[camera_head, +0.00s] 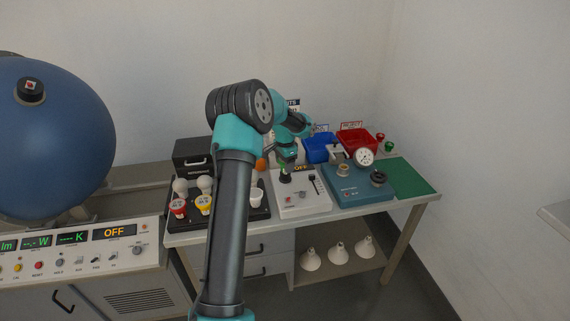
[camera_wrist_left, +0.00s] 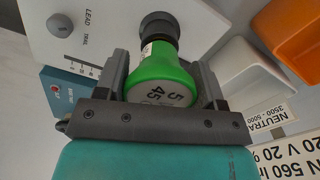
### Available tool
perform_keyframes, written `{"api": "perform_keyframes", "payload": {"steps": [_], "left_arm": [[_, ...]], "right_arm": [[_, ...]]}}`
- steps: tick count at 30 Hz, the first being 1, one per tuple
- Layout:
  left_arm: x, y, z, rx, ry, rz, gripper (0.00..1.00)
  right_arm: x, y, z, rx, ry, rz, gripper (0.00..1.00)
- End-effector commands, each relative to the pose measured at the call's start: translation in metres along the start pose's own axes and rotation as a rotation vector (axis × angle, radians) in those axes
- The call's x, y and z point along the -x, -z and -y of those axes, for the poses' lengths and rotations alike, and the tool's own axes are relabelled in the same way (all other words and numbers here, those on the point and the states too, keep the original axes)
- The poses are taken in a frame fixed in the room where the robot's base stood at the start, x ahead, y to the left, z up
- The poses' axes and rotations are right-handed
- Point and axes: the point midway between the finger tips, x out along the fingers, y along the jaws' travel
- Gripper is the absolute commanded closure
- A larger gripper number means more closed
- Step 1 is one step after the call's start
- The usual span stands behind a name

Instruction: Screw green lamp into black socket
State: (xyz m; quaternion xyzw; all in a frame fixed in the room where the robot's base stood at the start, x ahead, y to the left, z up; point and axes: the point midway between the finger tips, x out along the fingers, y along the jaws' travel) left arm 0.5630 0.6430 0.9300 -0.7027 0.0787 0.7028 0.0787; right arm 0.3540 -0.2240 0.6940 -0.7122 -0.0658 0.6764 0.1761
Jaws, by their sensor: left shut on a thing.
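The green lamp (camera_wrist_left: 162,72) sits between the fingers of my left gripper (camera_wrist_left: 162,65), with printed numbers on its rounded end. My left gripper (camera_head: 287,158) is shut on it, above the white tester box (camera_head: 300,203) in the head view. The lamp's narrow end is lined up with the black socket (camera_wrist_left: 159,27) and appears to meet it. I cannot tell how far it is in. In the head view the black socket (camera_head: 285,178) stands on the box just below the gripper. My right gripper is not in view.
A blue tester box (camera_head: 350,192) with sockets stands right of the white one. A black tray (camera_head: 233,217) with several lamps lies to the left. Blue (camera_head: 318,153) and red (camera_head: 358,143) bins stand behind. A green mat (camera_head: 415,178) is bare at the right.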

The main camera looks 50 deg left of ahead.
Motion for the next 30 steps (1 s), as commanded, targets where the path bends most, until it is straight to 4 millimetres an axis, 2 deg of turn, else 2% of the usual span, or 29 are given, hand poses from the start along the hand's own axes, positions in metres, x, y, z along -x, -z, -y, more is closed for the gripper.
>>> {"api": "perform_keyframes", "payload": {"steps": [12, 22, 23, 28, 30], "left_arm": [[0.0006, 0.0009, 0.0009, -0.373, 0.004, -0.003, 0.61], [0.0006, 0.0007, 0.0008, -0.429, 0.003, -0.002, 0.61], [0.0005, 0.0007, 0.0007, -0.428, 0.003, -0.002, 0.34], [0.0003, 0.0004, 0.0006, -0.427, 0.002, -0.001, 0.18], [0.0002, 0.0002, 0.0005, -0.427, 0.001, -0.001, 0.18]], "right_arm": [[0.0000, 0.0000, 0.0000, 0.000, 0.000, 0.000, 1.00], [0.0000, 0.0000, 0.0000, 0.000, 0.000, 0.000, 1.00], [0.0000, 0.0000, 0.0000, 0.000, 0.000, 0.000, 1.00], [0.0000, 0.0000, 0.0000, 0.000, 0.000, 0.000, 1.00], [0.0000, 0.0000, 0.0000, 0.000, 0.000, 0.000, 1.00]]}}
